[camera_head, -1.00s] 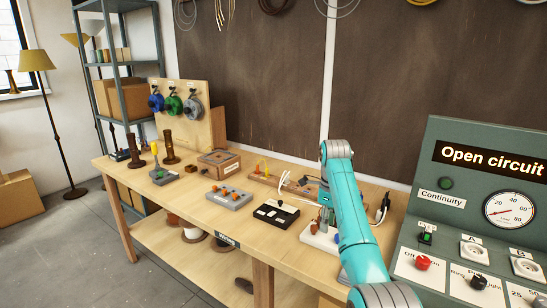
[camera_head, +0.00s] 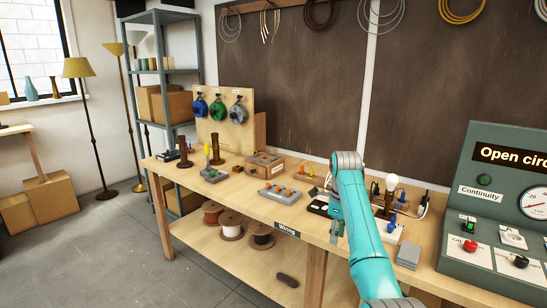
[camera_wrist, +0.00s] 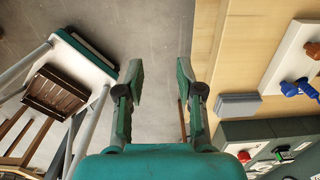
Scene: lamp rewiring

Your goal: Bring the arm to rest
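My teal arm (camera_head: 357,225) reaches up and over the front edge of the wooden workbench (camera_head: 228,193) in the head view. In the wrist view my gripper (camera_wrist: 160,72) has two green fingers spread well apart. Nothing is between them, and grey floor shows in the gap. The workbench edge lies to the right of the fingers in the wrist view. In the head view my gripper is mostly hidden behind the arm.
A green test panel (camera_head: 483,205) reading "Open circuit" stands at the right. A white bulb (camera_head: 391,182), a grey terminal block (camera_head: 285,193) and a grey box (camera_head: 408,255) sit on the bench.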

